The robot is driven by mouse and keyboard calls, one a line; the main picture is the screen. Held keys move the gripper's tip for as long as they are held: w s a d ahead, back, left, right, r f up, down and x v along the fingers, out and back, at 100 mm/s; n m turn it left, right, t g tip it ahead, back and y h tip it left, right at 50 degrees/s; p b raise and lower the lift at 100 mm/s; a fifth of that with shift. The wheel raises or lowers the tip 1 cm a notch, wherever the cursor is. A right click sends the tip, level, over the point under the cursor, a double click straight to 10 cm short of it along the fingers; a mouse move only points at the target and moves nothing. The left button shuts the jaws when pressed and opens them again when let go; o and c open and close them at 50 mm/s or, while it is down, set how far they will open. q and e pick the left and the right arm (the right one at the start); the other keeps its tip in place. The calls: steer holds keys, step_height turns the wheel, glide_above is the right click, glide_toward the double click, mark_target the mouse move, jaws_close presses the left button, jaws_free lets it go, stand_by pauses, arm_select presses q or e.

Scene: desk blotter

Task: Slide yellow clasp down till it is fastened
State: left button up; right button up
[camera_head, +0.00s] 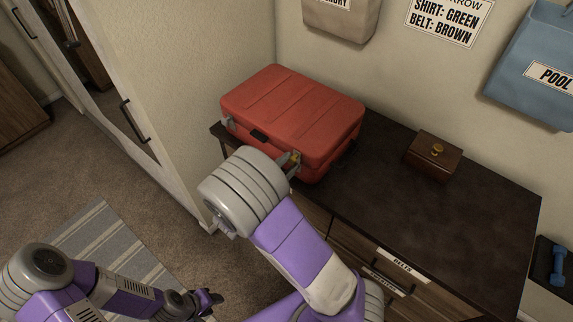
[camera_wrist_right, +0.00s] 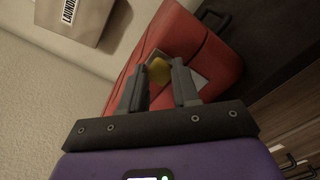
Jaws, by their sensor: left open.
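A red case (camera_head: 293,108) lies closed on the dark desk top (camera_head: 445,215). Its yellow clasp (camera_head: 297,157) is on the front side, towards the right, beside a grey metal plate. My left gripper (camera_head: 207,298) is open and empty, low over the floor and away from the case.
A small wooden box (camera_head: 433,156) with a gold knob stands on the desk, right of the case. The desk's right part is clear. A drawer front labelled BELTS (camera_head: 403,266) is below. Fabric bags (camera_head: 535,65) hang on the wall. A white wardrobe (camera_head: 125,80) stands left.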

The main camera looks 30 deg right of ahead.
jaws_close()
steer(key=shift+f, duration=0.15)
step_height(320, 180, down, 2)
steer(key=shift+f+b, duration=0.15)
steer(key=shift+b, duration=0.6)
steer(key=o, duration=0.8)
jaws_free()
steer(key=shift+o, duration=0.2)
